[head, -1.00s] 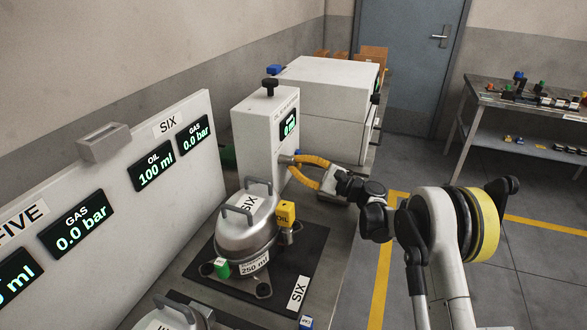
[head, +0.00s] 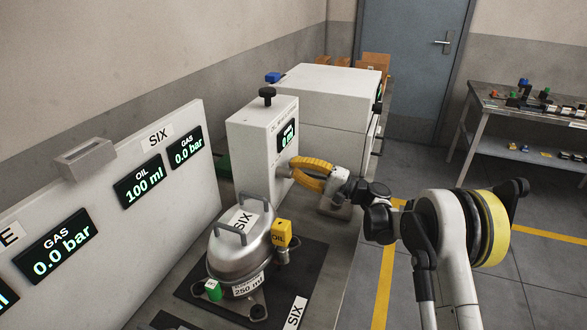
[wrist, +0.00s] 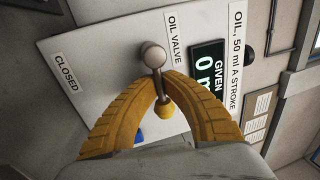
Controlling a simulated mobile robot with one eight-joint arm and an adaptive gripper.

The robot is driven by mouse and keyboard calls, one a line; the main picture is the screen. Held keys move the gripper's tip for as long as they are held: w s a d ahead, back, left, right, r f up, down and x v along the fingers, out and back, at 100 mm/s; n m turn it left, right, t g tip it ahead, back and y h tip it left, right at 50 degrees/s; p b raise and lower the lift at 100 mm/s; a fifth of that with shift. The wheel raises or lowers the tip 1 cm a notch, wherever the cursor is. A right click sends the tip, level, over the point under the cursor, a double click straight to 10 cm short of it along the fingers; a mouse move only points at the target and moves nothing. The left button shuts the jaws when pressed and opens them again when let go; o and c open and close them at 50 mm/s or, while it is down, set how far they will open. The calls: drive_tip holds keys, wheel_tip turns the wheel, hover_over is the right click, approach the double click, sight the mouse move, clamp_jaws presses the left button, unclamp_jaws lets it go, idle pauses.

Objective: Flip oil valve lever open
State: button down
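The oil valve lever (wrist: 160,84) is a short metal rod with a round silver ball (wrist: 153,55) at one end and a yellow knob (wrist: 165,109) at the other. It stands at the white oil cabinet (head: 255,138), near the "OIL VALVE" label (wrist: 174,38). The "CLOSED" label (wrist: 66,72) is at the left in the wrist view. My gripper (wrist: 160,76) has its yellow fingers curved in on both sides of the rod. Their tips look shut on it, with the knob between the fingers. In the head view my gripper (head: 298,170) hides the lever.
A silver compressor (head: 240,250) marked SIX stands on a dark mat (head: 305,265) before the cabinet. A display panel (head: 110,220) reads oil 100 ml and gas 0.0 bar. The cabinet display (head: 286,136) reads 0 ml. Open floor (head: 430,280) lies to the right.

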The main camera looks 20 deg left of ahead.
drive_tip(key=shift+n, duration=0.3)
drive_tip(key=c, duration=1.5)
unclamp_jaws()
drive_tip(key=shift+d+r, duration=0.1)
drive_tip(key=shift+c, duration=0.2)
drive_tip(key=w+v, duration=0.1)
drive_tip(key=v, duration=1.1)
drive_tip(key=shift+s, duration=0.45)
